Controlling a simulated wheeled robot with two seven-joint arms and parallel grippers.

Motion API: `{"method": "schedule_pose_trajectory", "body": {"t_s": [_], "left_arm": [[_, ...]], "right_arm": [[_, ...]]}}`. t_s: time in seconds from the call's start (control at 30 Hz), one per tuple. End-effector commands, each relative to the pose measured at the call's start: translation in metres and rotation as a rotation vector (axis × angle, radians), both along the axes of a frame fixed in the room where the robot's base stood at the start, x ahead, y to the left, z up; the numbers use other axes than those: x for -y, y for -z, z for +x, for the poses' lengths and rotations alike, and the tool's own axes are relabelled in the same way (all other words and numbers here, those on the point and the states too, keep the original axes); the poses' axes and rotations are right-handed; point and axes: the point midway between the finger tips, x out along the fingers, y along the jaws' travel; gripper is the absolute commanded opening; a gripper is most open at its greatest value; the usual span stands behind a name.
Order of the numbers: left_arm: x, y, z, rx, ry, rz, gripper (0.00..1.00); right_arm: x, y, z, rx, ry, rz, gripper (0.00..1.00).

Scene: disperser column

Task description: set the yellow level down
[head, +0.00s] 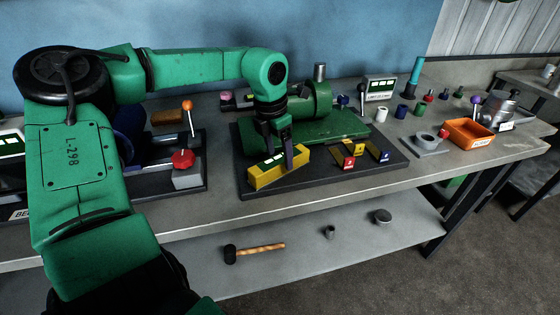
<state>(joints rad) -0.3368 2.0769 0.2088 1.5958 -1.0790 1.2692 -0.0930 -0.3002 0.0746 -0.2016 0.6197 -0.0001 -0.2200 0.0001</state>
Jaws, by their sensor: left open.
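The yellow level (262,178) is a yellow block with a green and white window on top. It appears to rest on the front left part of the dark base plate (330,177), in front of the green machine (320,128). My left gripper (280,155) points down at the level from above, with its fingers open around or just over its middle. One dark finger covers part of the level. Whether a finger touches it I cannot tell. My right gripper is not in view.
Yellow, red and blue blocks (354,149) stand on the plate to the right. Left of it are a red knob (183,159) and an orange-tipped lever (187,104). An orange bin (469,132) stands at the right. A mallet (255,250) lies on the lower shelf.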

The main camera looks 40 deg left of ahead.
Motion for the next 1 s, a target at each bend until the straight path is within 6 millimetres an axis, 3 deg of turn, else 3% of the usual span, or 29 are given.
{"method": "schedule_pose_trajectory", "body": {"t_s": [0.2, 0.33, 1.0], "left_arm": [[-0.002, -0.06, -0.007, 0.005, -0.001, 0.002, 0.8], [-0.003, -0.082, -0.011, 0.002, -0.001, 0.001, 0.8], [-0.003, -0.096, -0.012, 0.0, 0.0, 0.0, 0.8]], "right_arm": [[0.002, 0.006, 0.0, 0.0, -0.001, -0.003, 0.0], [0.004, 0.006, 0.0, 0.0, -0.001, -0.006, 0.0], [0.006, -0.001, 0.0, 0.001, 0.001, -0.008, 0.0]]}}
